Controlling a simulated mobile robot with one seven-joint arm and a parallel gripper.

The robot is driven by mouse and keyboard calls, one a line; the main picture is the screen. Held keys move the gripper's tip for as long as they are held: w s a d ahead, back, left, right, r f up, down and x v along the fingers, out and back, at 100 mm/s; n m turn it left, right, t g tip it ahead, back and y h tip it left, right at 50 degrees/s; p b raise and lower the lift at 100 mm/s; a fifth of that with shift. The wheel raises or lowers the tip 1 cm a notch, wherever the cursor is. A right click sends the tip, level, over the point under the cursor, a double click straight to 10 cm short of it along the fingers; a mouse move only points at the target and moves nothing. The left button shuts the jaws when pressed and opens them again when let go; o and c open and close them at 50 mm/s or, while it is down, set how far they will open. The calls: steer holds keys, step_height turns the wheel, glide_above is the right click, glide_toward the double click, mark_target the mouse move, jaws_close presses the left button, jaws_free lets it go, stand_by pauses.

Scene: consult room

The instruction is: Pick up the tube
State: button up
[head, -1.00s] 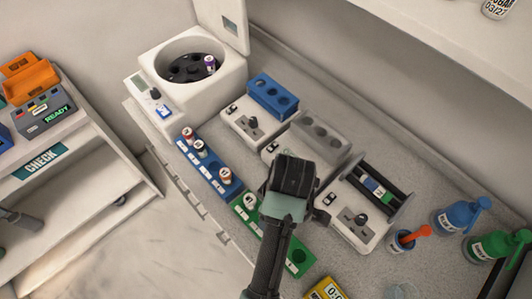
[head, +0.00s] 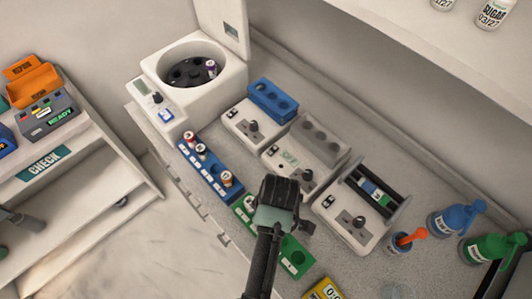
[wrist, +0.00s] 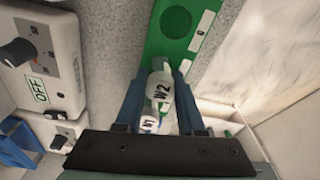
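In the wrist view, a white-capped tube marked W2 (wrist: 161,88) stands in the green rack (wrist: 170,35). A second one marked W1 (wrist: 149,124) is just below it, partly hidden by my gripper's base. My gripper (wrist: 161,72) has its two blue fingers on either side of the W2 tube, apart, with small gaps showing. In the head view, my gripper (head: 276,208) is over the green rack (head: 292,256) and hides most of what stands there. Three more tubes (head: 226,178) stand in the blue rack (head: 212,172). A purple-capped tube (head: 211,66) sits in the centrifuge.
The white centrifuge (head: 155,70) stands open at the back left. Bench devices with a blue block (head: 272,97), a grey block (head: 323,137) and a roller mixer (head: 350,222) lie right of the racks. Bottles (head: 455,220) and a yellow timer (head: 323,289) are at lower right.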

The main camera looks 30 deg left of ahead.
jaws_close()
steer(key=shift+r, duration=0.1)
